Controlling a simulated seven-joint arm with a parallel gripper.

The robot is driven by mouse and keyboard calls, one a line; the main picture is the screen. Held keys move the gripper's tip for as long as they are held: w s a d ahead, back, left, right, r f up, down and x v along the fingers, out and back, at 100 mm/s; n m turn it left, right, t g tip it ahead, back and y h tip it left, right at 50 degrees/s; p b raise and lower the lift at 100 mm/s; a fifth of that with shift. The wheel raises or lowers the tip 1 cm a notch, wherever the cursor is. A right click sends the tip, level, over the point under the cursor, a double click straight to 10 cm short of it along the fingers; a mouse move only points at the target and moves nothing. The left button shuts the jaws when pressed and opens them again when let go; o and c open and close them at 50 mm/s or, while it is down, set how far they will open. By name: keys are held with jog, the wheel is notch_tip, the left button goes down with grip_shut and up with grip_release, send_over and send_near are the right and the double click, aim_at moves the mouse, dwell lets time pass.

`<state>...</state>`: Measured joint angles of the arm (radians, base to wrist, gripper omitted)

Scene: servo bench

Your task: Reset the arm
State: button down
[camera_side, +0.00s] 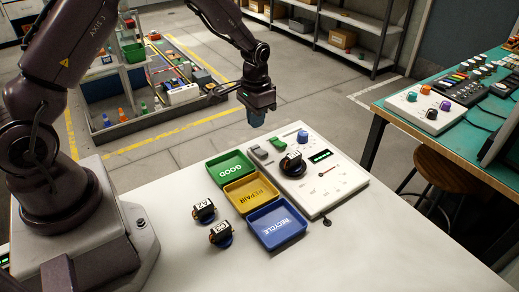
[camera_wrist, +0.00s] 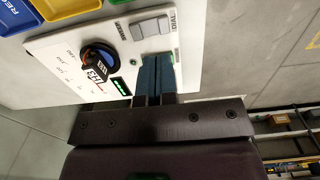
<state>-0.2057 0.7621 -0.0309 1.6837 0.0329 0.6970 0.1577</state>
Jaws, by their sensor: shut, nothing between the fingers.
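My gripper (camera_side: 257,117) hangs in the air above the far edge of the white table, behind the test panel. It is shut and empty, its blue fingertips together, pointing down. In the wrist view my gripper (camera_wrist: 158,75) shows its two blue fingers side by side, with the white test panel (camera_wrist: 60,50) beyond them. The rest of my arm rises at the left in the side view.
Green GOOD (camera_side: 229,168), yellow REPAIR (camera_side: 251,193) and blue RECYCLE (camera_side: 276,225) trays look empty. Two servos (camera_side: 204,211) (camera_side: 221,234) lie left of them. The table front is clear.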

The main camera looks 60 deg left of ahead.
jog(key=shift+s, duration=0.25)
jog(key=s+d+r+t, duration=0.2)
jog(key=s+d+r, duration=0.2)
jog(key=s+r, duration=0.7)
jog(key=s+d+r+t, duration=0.3)
jog(key=s+d+r, duration=0.1)
jog(key=s+r, duration=0.8)
jog(key=shift+r+t, duration=0.3)
jog(key=shift+r, duration=0.55)
